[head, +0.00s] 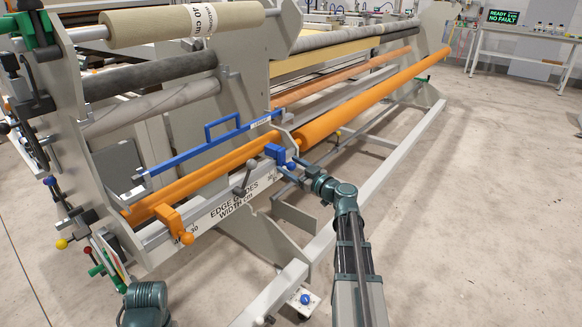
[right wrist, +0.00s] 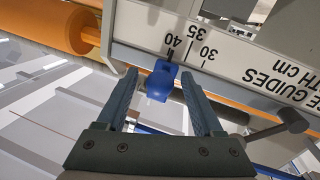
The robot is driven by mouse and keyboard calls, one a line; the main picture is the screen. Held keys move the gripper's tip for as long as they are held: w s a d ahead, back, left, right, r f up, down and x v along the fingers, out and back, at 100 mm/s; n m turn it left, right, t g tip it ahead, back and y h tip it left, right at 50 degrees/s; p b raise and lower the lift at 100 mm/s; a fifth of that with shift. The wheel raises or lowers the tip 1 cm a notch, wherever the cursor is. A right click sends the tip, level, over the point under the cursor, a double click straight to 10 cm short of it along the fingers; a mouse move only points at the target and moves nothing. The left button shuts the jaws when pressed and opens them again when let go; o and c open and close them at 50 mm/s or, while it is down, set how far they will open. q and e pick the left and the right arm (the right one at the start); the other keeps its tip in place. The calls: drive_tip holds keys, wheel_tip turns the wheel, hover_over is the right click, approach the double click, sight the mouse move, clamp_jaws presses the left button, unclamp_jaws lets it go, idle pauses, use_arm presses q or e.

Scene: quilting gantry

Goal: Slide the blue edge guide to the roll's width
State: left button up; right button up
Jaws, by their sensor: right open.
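The blue edge guide (head: 279,153) sits at the right end of the scale rail (head: 215,214), with a rounded blue knob on its front. In the right wrist view the blue edge guide (right wrist: 160,80) is just below the 40 mark. My right gripper (head: 305,174) is open in front of it; in the right wrist view its two fingers (right wrist: 159,88) stand either side of the knob, with no clear contact. The cream roll (head: 185,24) lies at the top left with a tag reading 40 cm. My left gripper is out of view.
An orange edge guide (head: 172,222) sits at the rail's left end. A grey clamp lever (head: 246,178) stands on the rail between the guides. A blue-handled bar (head: 215,143) and orange rollers (head: 370,97) run behind.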

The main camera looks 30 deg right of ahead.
drive_tip(key=shift+w, duration=0.1)
clamp_jaws()
idle(0.3)
idle(1.1)
